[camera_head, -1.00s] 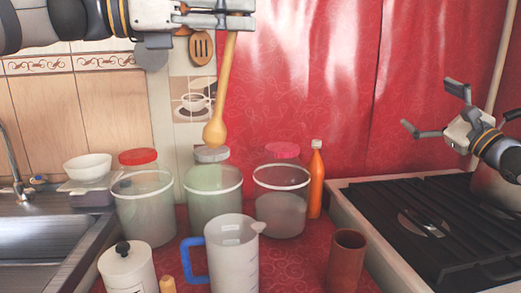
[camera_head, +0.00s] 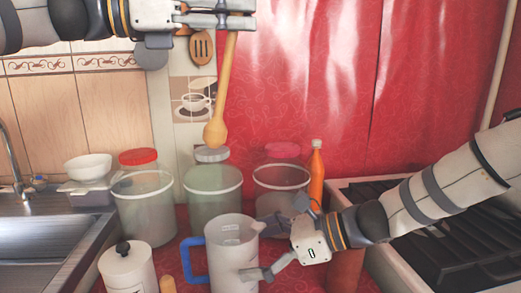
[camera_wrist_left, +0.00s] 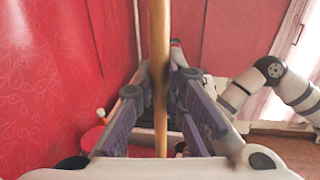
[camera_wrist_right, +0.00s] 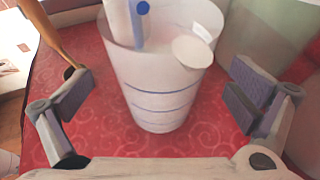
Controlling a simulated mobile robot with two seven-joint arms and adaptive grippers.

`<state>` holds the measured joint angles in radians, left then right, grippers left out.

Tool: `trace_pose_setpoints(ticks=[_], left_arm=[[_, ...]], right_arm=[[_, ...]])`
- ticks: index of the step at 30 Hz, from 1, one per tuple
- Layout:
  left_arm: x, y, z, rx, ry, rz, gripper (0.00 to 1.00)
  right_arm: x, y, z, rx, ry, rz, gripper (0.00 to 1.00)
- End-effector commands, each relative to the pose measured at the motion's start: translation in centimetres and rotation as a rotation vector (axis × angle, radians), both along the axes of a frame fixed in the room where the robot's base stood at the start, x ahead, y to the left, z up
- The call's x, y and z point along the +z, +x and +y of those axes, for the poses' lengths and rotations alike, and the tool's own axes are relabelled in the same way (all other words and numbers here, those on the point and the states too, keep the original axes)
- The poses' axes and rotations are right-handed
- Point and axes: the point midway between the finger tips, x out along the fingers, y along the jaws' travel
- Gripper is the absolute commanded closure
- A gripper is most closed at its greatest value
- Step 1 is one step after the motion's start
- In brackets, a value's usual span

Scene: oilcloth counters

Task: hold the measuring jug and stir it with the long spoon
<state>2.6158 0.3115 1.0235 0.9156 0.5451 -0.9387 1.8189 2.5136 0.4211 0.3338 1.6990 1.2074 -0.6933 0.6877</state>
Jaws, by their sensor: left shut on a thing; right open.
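The measuring jug (camera_head: 228,262), pale and translucent with a blue handle (camera_head: 190,262) on its left, stands upright on the red counter. The long wooden spoon (camera_head: 224,85) hangs bowl-down above and behind the jug. My left gripper (camera_head: 222,14) is shut on the spoon's upper handle; the left wrist view shows the handle (camera_wrist_left: 159,75) between the pads. My right gripper (camera_head: 262,247) is open at the jug's right side.
Several large clear jars (camera_head: 143,215) stand behind the jug, with an orange bottle (camera_head: 316,175) to their right. A white lidded canister (camera_head: 127,270) stands left of the jug. A brown cup (camera_head: 345,268) is partly hidden under my right arm. The stove (camera_head: 440,245) is at right, the sink (camera_head: 45,240) at left.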

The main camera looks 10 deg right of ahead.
Motion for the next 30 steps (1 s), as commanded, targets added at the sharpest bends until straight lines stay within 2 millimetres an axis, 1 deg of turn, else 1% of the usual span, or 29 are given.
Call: trace_pose_setpoints(ticks=[1,4,6,9,13,19,20,21,23,24,26,27,30], left_arm=[[0.0,0.0,0.0,0.000,0.000,0.000,1.00],[0.0,0.0,0.0,0.000,0.000,0.000,1.00],[0.0,0.0,0.0,0.000,0.000,0.000,1.00],[0.0,0.0,0.0,0.000,0.000,0.000,1.00],[0.0,0.0,0.0,0.000,0.000,0.000,1.00],[0.0,0.0,0.0,0.000,0.000,0.000,1.00],[0.0,0.0,0.0,0.000,0.000,0.000,1.00],[0.0,0.0,0.0,0.000,0.000,0.000,1.00],[0.0,0.0,0.0,0.000,0.000,0.000,1.00],[0.0,0.0,0.0,0.000,0.000,0.000,1.00],[0.0,0.0,0.0,0.000,0.000,0.000,1.00],[0.0,0.0,0.0,0.000,0.000,0.000,1.00],[0.0,0.0,0.0,0.000,0.000,0.000,1.00]], right_arm=[[-0.5,0.2,0.9,0.004,0.000,0.002,0.00],[-1.3,0.9,2.7,0.003,-0.001,0.001,0.00],[-1.7,1.3,3.8,0.003,-0.001,0.001,0.00],[-2.2,1.7,4.8,0.002,0.000,0.000,0.00],[-2.3,2.0,5.5,0.002,0.001,-0.002,0.00],[-2.3,2.0,5.5,0.001,0.002,-0.003,0.00],[-2.3,2.0,5.5,0.001,0.002,-0.003,0.07],[-2.3,2.0,5.5,0.000,0.002,-0.002,0.16],[-2.3,2.0,5.4,0.000,0.002,-0.002,0.29],[-2.3,2.0,5.4,0.000,0.002,-0.002,0.39],[-2.3,2.0,5.4,0.000,0.002,-0.002,0.52],[-2.4,2.0,5.4,0.000,0.002,-0.002,0.61],[-2.4,2.0,5.4,0.000,0.001,-0.001,0.81]])
